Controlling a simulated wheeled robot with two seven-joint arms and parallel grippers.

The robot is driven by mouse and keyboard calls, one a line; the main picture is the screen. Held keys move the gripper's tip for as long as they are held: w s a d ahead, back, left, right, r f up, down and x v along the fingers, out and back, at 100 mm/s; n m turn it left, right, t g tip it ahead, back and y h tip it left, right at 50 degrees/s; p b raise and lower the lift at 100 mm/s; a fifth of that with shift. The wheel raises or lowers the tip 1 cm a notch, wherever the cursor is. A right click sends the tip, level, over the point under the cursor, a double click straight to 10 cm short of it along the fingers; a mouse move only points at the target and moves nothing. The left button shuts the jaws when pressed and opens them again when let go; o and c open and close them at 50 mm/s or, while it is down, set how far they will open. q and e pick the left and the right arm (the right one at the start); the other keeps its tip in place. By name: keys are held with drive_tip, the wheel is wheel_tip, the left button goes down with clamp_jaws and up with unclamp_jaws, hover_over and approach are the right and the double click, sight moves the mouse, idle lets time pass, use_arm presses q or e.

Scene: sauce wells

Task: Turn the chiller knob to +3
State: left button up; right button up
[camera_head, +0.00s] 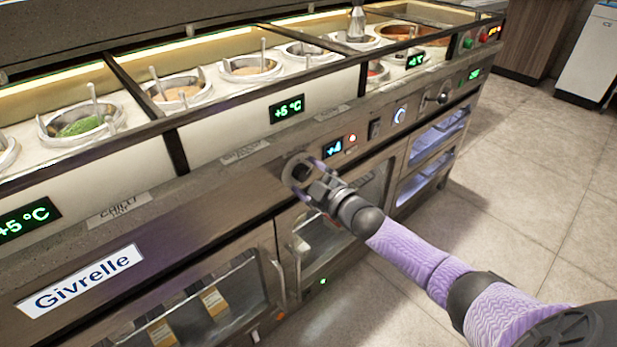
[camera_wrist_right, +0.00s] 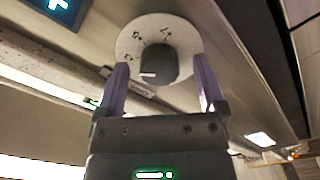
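The chiller knob (camera_head: 299,168) is a dark knob on a pale round dial, on the steel front panel. In the right wrist view the knob (camera_wrist_right: 157,62) shows close up, with marks around its dial and a short white line near its lower edge. A small blue display (camera_head: 333,148) beside it seems to read +4. My right gripper (camera_head: 308,178) is at the knob. In the right wrist view its two purple fingers (camera_wrist_right: 161,80) stand apart, one on each side of the knob, with gaps visible; contact is not clear. My left gripper is not in view.
Right of the display are a red light (camera_head: 352,138), a dark switch (camera_head: 374,129), another lit dial (camera_head: 399,114) and a tap-like handle (camera_head: 441,96). Sauce wells (camera_head: 82,124) line the counter above. Door handles (camera_head: 278,283) stick out below. The floor (camera_head: 510,185) at right is clear.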

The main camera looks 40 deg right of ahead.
drive_tip(key=shift+s, duration=0.1)
drive_tip(key=s+p, duration=0.5)
drive_tip(key=s, duration=0.4)
drive_tip(key=shift+s+d, duration=0.35)
drive_tip(key=shift+s, duration=0.05)
